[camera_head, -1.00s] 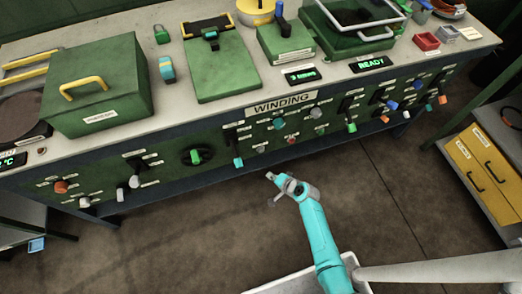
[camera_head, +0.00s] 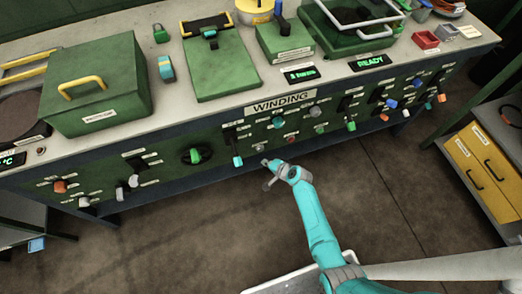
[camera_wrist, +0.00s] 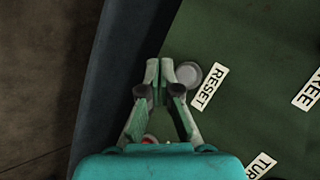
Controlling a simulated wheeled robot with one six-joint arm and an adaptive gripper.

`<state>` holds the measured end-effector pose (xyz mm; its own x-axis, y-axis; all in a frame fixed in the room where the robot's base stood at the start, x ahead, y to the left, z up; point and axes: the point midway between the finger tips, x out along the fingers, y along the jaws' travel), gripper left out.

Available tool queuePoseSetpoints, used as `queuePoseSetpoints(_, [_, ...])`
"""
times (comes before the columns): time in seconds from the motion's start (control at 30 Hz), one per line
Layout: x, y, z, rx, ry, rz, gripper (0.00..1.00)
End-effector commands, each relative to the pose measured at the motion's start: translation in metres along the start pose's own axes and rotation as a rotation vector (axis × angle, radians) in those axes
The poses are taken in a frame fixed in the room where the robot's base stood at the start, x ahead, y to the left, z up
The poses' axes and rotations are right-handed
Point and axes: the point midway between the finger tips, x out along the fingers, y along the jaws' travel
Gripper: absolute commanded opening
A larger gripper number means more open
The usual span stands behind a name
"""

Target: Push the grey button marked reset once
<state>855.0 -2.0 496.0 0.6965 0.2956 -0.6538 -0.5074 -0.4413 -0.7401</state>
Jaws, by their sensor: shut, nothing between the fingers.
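The grey round button (camera_wrist: 189,74) is on the green panel in the wrist view, beside its white RESET label (camera_wrist: 209,87). It shows small on the panel in the head view (camera_head: 261,147). My gripper (camera_wrist: 173,72) is shut and empty. In the wrist view its fingertips are just left of the button, close to its edge; I cannot tell whether they touch. In the head view my gripper (camera_head: 265,162) is just below the button, in front of the panel's lower edge.
A red button (camera_head: 291,138) is right of the grey one; red also shows between my fingers in the wrist view (camera_wrist: 149,139). A teal-tipped lever (camera_head: 238,161) is close on the left. Several knobs line the panel below the WINDING sign (camera_head: 283,103). The floor in front is clear.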

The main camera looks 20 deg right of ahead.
Motion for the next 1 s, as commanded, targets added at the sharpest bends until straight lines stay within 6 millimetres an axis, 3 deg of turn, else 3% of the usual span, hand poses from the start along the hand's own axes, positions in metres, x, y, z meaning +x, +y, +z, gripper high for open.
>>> queuePoseSetpoints(0.3, [0.019,-0.014,-0.014,0.000,0.000,0.000,0.00])
queuePoseSetpoints(1.0, [0.021,-0.015,-0.015,0.000,0.000,0.000,0.00])
